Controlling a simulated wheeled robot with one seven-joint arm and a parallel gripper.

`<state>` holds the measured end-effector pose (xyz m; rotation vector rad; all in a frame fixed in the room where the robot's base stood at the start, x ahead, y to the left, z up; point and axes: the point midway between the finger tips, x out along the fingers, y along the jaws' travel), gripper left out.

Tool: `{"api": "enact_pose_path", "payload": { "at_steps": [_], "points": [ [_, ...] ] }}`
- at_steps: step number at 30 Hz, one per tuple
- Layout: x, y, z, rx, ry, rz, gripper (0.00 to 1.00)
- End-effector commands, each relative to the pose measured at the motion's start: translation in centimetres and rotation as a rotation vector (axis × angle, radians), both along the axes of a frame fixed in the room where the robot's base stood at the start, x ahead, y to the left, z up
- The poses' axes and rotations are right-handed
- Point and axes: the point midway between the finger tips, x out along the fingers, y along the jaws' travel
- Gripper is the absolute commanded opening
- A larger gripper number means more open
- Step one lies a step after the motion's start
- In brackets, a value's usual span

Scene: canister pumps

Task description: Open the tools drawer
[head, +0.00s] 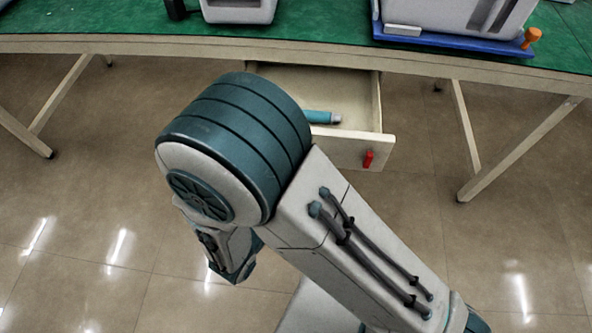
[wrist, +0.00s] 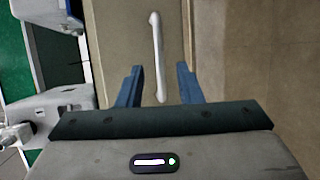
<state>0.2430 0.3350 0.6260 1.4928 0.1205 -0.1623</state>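A pale drawer (head: 350,150) under the green-topped table is pulled out in the head view. A blue-grey cylindrical tool (head: 322,117) lies inside, and a small red piece (head: 368,158) is on the drawer's front. My arm hides the drawer's left part. In the wrist view, a white bar handle (wrist: 157,50) on a beige panel (wrist: 115,35) stands between the fingers of my gripper (wrist: 160,72). The gripper is open, and contact with the handle cannot be told. I cannot tell whether this panel belongs to the open drawer. The fingers are hidden in the head view.
The green table (head: 320,30) runs across the back, with grey machines on it, one on a blue tray (head: 450,43) with an orange knob (head: 533,35). Slanted table legs (head: 462,125) stand at both sides. The tiled floor in front is clear.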

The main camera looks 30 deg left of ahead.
Motion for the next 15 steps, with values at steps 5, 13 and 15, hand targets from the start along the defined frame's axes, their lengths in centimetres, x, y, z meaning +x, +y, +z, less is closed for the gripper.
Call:
{"api": "enact_pose_path", "payload": {
  "at_steps": [5, 13, 15],
  "points": [
    [-4.4, 0.2, 0.9, 0.001, 0.002, 0.005, 0.33],
    [-8.7, 0.3, 1.6, 0.001, 0.001, 0.001, 0.33],
    [-9.2, 0.3, 1.7, 0.000, 0.002, 0.000, 0.33]
  ]
}}
